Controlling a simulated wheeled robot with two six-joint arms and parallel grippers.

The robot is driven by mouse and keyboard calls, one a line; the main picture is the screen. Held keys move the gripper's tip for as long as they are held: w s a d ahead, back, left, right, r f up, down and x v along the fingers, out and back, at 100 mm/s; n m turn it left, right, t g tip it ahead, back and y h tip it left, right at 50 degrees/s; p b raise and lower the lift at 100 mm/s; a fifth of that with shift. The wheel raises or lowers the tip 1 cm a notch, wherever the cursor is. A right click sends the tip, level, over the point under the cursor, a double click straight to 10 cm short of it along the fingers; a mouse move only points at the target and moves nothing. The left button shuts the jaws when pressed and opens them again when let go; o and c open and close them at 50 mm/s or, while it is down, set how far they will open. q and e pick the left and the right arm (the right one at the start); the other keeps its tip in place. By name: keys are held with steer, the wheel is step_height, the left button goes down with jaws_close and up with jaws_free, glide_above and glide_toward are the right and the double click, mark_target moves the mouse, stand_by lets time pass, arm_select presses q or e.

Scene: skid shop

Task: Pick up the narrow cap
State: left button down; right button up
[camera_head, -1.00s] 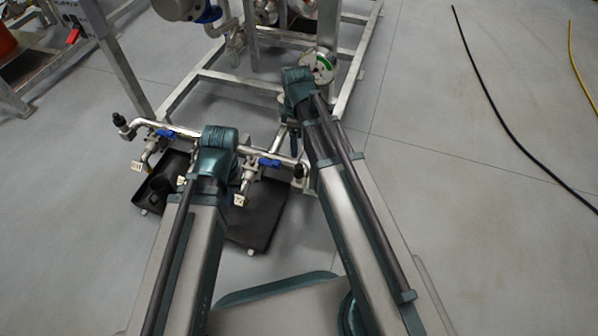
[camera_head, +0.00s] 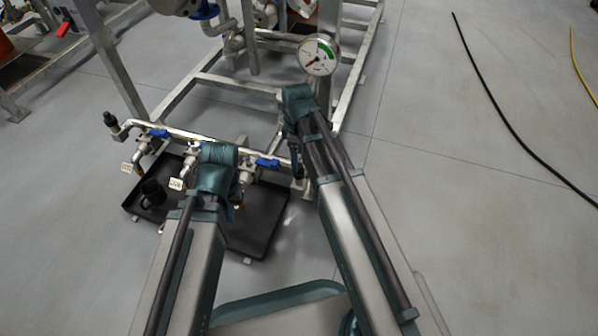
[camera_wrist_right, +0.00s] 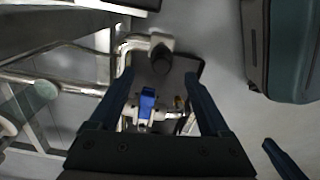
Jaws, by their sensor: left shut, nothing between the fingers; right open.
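A black cap (camera_head: 110,119) sits on the left end of the steel manifold pipe (camera_head: 185,134). In the right wrist view, a dark round cap (camera_wrist_right: 161,60) is on a pipe end, just beyond my right fingers. I cannot tell which one is the narrow cap. My right gripper (camera_wrist_right: 162,105) is open and empty, its fingers on either side of a blue valve handle (camera_wrist_right: 147,102) in the picture. In the head view it is mostly hidden by its arm. My left gripper (camera_head: 232,208) is shut and empty above the tray, mostly hidden behind its wrist.
Blue-handled valves with white tags hang from the pipe. A pressure gauge (camera_head: 318,55) and steel skid frame (camera_head: 345,100) stand behind. The floor at right is clear except for hoses.

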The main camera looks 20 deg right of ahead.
mark_target(299, 165)
steer(key=f+b, duration=0.4)
steer(key=f, duration=0.1)
steer(key=shift+s+d, duration=0.15)
steer(key=shift+s, duration=0.05)
steer(key=shift+r, duration=0.1)
jaws_close()
